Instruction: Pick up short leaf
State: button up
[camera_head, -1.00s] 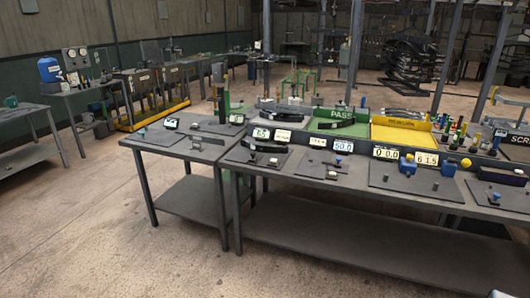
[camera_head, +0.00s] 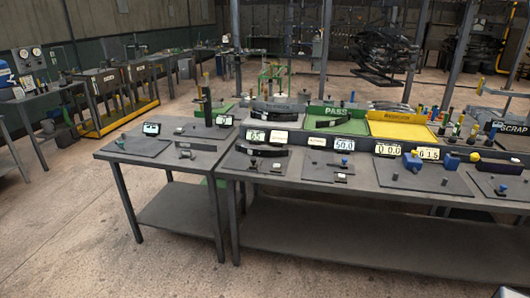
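Several dark, curved leaf-like strips show on the benches. One (camera_head: 262,151) lies at the front left of the long bench, behind a small plate with fixtures. A longer dark strip (camera_head: 276,107) lies at the back, left of the PASS sign. At this distance I cannot tell for sure which is the short leaf. My gripper is not in view. A small pale shape (camera_head: 505,293) at the bottom right edge is too cut off to identify.
The long bench (camera_head: 350,190) carries number displays, dark plates and a yellow tray (camera_head: 400,131). A smaller bench (camera_head: 165,163) adjoins it on the left. Posts (camera_head: 322,50) rise behind. The floor (camera_head: 70,240) at the front left is clear.

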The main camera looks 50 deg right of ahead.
aim_at(284, 152)
jog(key=z, duration=0.45)
jog(key=i, duration=1.55)
jog(key=z, duration=0.1)
